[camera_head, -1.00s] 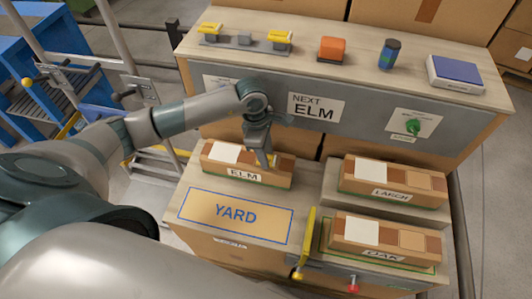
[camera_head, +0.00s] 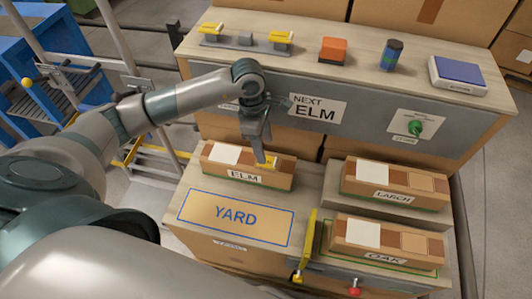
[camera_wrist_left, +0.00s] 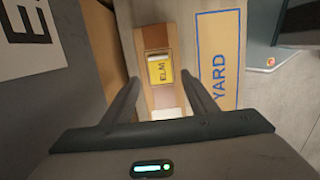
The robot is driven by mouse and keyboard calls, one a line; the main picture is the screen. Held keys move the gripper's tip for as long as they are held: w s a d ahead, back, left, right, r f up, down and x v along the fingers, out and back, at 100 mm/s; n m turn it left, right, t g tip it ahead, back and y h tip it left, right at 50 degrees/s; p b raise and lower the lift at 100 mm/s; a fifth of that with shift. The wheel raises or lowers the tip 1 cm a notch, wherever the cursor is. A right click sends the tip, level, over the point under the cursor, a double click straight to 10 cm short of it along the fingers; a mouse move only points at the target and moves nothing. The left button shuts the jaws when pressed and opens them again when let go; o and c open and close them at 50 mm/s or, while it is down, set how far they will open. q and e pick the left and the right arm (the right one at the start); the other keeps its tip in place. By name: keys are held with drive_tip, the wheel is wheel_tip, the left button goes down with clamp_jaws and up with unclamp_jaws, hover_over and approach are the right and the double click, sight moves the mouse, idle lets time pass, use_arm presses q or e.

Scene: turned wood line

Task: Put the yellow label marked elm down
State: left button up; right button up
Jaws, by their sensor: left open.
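The yellow label marked ELM (camera_wrist_left: 160,72) lies on top of the wooden block marked ELM (camera_head: 248,179), near its right end in the head view, where the label (camera_head: 267,160) is partly hidden by my gripper. My left gripper (camera_head: 259,155) is above the label with its fingers pointing down. In the left wrist view my left gripper (camera_wrist_left: 163,84) is open, one finger to each side of the block, and the label shows between them, not held. My right gripper is not in view.
The block stands behind the YARD rectangle (camera_head: 235,217). Blocks marked LARCH (camera_head: 394,184) and OAK (camera_head: 387,241) stand to the right. A NEXT ELM sign (camera_head: 317,110) is on the grey panel behind. The YARD rectangle is clear.

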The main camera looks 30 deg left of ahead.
use_arm(q)
wheel_tip(320, 180, up, 7)
drive_tip(key=a+b, duration=0.1)
drive_tip(key=shift+o, duration=1)
drive_tip(key=shift+s+f, duration=0.1)
idle(0.6)
drive_tip(key=shift+d, duration=0.1)
